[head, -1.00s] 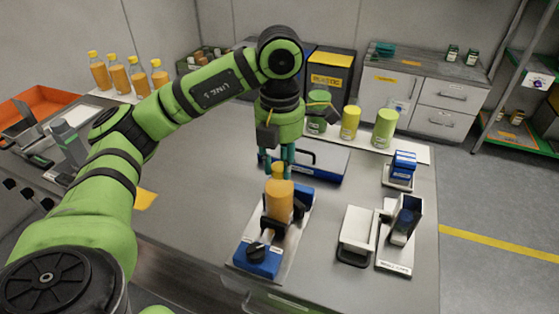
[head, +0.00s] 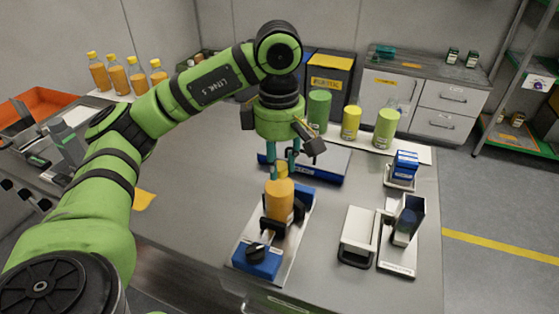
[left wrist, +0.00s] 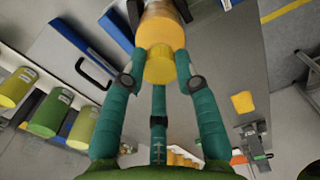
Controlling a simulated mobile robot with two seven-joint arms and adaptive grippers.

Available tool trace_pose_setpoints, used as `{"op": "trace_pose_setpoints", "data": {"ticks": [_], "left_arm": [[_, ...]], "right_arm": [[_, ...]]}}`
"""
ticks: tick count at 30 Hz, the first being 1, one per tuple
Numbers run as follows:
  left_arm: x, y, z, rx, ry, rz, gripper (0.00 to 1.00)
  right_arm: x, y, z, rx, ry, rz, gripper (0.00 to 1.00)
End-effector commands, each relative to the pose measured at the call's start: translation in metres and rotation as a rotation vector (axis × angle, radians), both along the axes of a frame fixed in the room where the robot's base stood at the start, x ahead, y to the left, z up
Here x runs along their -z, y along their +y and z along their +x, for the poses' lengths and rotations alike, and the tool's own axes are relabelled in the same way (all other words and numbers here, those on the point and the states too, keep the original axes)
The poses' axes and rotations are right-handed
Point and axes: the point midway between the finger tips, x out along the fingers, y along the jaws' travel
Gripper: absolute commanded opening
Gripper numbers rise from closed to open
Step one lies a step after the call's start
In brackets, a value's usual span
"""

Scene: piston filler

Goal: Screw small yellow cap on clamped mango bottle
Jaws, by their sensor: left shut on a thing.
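The orange mango bottle (head: 279,201) stands upright in the clamp of a blue and white fixture (head: 258,260). The small yellow cap (head: 282,169) is at the top of the bottle; whether its thread is seated cannot be told. My left gripper (head: 282,165) points straight down over the bottle, its teal fingers shut around the cap. In the left wrist view the cap (left wrist: 160,66) sits between the fingers, in line with the bottle (left wrist: 160,28). The bottle's neck is hidden. My right gripper is not in view.
Several capped orange bottles (head: 117,76) stand at the back left. A blue tray (head: 318,163) lies behind the clamp. Green and yellow containers (head: 350,122) stand beyond it. White stands (head: 358,236) are to the right. The bench left of the clamp is mostly clear.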

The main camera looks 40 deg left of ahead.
Motion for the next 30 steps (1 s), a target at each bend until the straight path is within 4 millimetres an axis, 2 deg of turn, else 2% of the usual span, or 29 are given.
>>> {"op": "trace_pose_setpoints", "data": {"ticks": [7, 8, 9, 10, 23, 30], "left_arm": [[0.001, -0.001, -0.001, 0.037, 0.005, 0.000, 0.00], [0.001, -0.001, -0.001, 0.036, 0.005, 0.000, 0.38], [0.001, -0.001, -0.001, 0.036, 0.004, 0.000, 0.54], [0.001, -0.001, -0.001, 0.035, 0.004, 0.000, 0.58], [0.000, -0.001, 0.000, 0.030, 0.001, -0.001, 0.58], [-0.014, 0.000, 0.000, 0.029, 0.000, -0.001, 0.58]], "right_arm": [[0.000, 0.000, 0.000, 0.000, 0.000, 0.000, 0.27], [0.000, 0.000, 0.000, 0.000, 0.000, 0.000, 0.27], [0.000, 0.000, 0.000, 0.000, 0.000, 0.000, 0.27], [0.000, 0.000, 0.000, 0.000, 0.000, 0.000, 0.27], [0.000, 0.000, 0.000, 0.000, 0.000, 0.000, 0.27], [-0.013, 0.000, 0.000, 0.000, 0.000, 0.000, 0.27]]}}
